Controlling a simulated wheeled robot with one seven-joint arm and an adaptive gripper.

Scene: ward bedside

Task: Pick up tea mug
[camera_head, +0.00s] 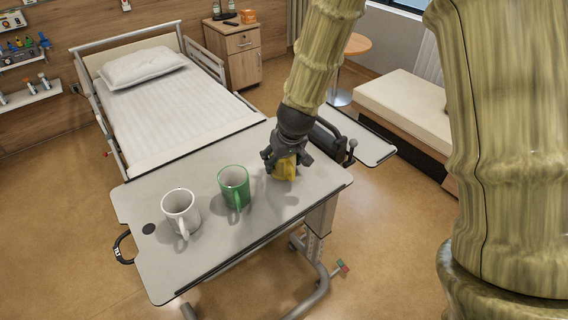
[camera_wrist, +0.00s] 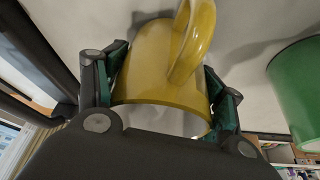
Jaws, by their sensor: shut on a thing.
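A yellow mug (camera_head: 284,168) is between the fingers of my gripper (camera_head: 284,158) at the right part of the overbed table (camera_head: 205,258). In the wrist view the yellow mug (camera_wrist: 160,62) fills the space between the two fingers, with its handle toward the top. My gripper (camera_wrist: 162,95) is shut on its sides. I cannot tell whether the mug touches the table. A green mug (camera_head: 234,186) stands upright just left of my gripper and also shows in the wrist view (camera_wrist: 298,90). A white mug (camera_head: 181,210) stands upright farther left. None of the mugs is labelled as the tea mug.
A bed (camera_head: 178,108) with a pillow lies behind the table. A bedside cabinet (camera_head: 233,52) stands at the back. A bench (camera_head: 408,104) is at the right. The table's front left area is clear apart from a dark disc (camera_head: 149,229).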

